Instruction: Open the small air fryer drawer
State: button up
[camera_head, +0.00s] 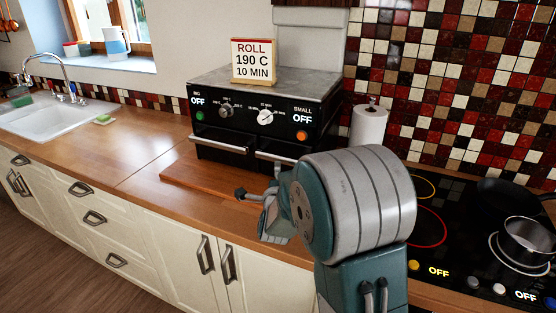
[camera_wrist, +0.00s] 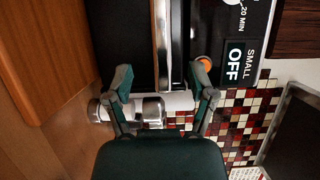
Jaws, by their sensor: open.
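The black air fryer (camera_head: 262,110) stands on the counter, with BIG controls on its left and SMALL controls on its right. The small drawer's silver handle (camera_head: 275,157) is on the lower right of its front, partly hidden behind my arm. My gripper (camera_head: 258,181) is open in front of that drawer. In the wrist view my gripper (camera_wrist: 160,77) has its fingers spread, with the silver handle bar (camera_wrist: 161,40) lined up between them. I cannot tell whether the fingers touch it. The small drawer looks shut. The SMALL dial label (camera_wrist: 236,62) reads OFF.
A wooden board (camera_head: 200,180) lies under and in front of the fryer. A paper roll (camera_head: 368,126) stands right of it. A cooktop with a pot (camera_head: 524,236) is at the right. A sign (camera_head: 254,61) stands on top of the fryer. The counter at left is mostly clear.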

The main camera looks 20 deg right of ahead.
aim_at(278, 159)
jog(key=x, duration=0.8)
jog(key=shift+c, duration=0.3)
grip_shut()
